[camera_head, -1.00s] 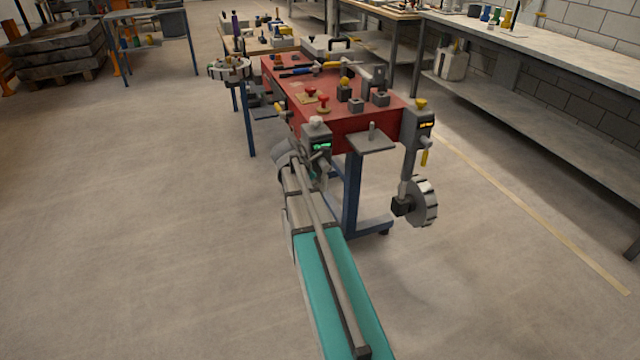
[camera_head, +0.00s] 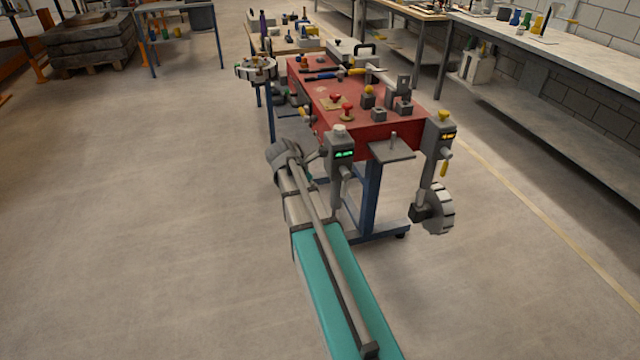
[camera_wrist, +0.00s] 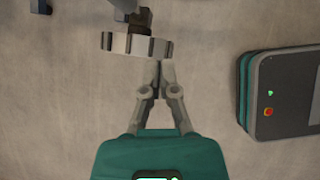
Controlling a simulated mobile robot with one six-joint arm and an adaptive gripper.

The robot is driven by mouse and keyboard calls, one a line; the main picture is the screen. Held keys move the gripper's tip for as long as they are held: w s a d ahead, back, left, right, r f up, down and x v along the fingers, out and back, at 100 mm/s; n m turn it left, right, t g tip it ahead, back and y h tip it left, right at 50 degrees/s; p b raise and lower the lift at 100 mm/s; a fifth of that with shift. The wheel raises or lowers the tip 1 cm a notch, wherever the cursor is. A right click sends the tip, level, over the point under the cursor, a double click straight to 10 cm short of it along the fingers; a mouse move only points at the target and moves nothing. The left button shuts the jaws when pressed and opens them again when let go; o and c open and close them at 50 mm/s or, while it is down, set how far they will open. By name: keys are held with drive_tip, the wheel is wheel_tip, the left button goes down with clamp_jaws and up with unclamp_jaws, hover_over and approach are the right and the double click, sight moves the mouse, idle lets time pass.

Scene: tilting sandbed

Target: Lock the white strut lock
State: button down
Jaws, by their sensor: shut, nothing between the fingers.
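The white strut lock appears to be the white knob (camera_head: 340,128) on top of a grey post housing with a green-lit display (camera_head: 344,154), at the near left corner of the red-topped table. Whether it is locked I cannot tell. My gripper (camera_wrist: 159,62) is shut and empty in the wrist view. Its tips lie just below a notched grey wheel (camera_wrist: 120,44) in that picture; contact cannot be told. In the head view my arm hides most of the gripper, left of the white-topped post.
A yellow-topped post (camera_head: 443,116) with an amber display stands at the near right corner, a notched wheel (camera_head: 440,208) low beside it. The red table (camera_head: 375,138) carries red knobs, grey blocks and tools. A grey plate (camera_head: 390,151) juts out between the posts.

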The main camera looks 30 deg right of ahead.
drive_tip(key=shift+p+v, duration=0.7)
drive_tip(key=shift+v, duration=0.6)
drive_tip(key=shift+a+f, duration=0.15)
drive_tip(key=shift+a, duration=0.05)
drive_tip(key=shift+a, duration=0.1)
drive_tip(key=s+a+f+m+y, duration=0.1)
drive_tip(key=s+a+m+y, duration=0.1)
drive_tip(key=s+a+m, duration=0.5)
drive_tip(key=s+a+f+m+y, duration=0.15)
drive_tip(key=a+m, duration=0.25)
drive_tip(key=a, duration=0.6)
drive_tip(key=s+a+m+y, duration=0.3)
drive_tip(key=s+a+m, duration=0.25)
drive_tip(key=a, duration=0.35)
wheel_tip(320, 180, up, 14)
drive_tip(key=w+p, duration=0.1)
drive_tip(key=p, duration=1.3)
drive_tip(key=shift+d, duration=0.25)
drive_tip(key=shift+w, duration=0.1)
